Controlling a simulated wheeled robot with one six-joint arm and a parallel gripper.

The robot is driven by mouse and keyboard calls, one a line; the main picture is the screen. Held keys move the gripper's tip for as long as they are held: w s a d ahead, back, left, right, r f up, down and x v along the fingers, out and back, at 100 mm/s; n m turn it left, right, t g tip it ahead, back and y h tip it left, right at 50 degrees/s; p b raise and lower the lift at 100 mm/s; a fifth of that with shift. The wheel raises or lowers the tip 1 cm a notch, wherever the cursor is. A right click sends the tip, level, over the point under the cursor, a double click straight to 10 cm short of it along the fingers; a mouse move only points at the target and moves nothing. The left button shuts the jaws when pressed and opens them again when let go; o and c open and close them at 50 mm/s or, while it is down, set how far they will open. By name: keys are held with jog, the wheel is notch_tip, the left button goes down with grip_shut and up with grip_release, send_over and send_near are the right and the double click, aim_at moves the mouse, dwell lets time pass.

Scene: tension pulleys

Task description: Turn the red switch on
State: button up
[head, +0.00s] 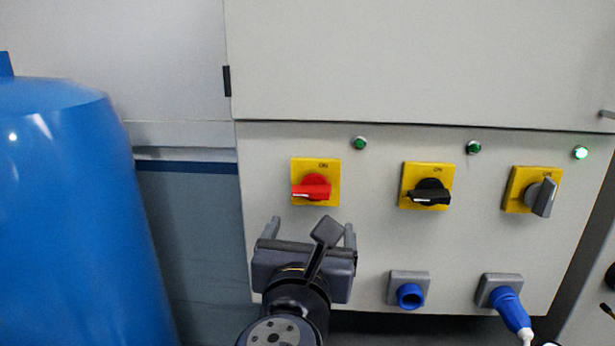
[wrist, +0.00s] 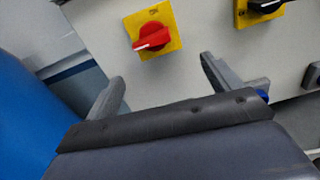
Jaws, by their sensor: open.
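The red switch (head: 313,188) is a rotary knob on a yellow plate (head: 330,168) marked ON at its top, on the front of a grey cabinet. Its handle lies roughly level and points left, across the plate. It also shows in the wrist view (wrist: 153,38), ahead of my fingers. My gripper (head: 310,232) is open and empty, below the switch and apart from it. In the wrist view its two fingers (wrist: 160,78) stand wide apart, with the switch beyond the gap between them.
To the right are a black switch (head: 430,193), level, and a grey switch (head: 543,197), near upright. Green lamps (head: 360,143) sit above; the rightmost lamp (head: 580,153) glows. Blue sockets (head: 410,295) are lower right, one with a plug (head: 511,309). A blue tank (head: 75,210) stands left.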

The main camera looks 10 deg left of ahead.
aim_at(310, 196)
jog(key=shift+n, duration=0.4)
jog(key=w, duration=0.3)
jog(key=w+a+p, duration=0.1)
jog(key=w, duration=0.3)
jog(key=w+r, duration=0.1)
jog(key=w, duration=0.2)
jog(key=shift+w+a+p, duration=0.25)
jog(key=shift+w+p, duration=0.05)
jog(key=shift+w, duration=0.1)
jog(key=c, duration=1)
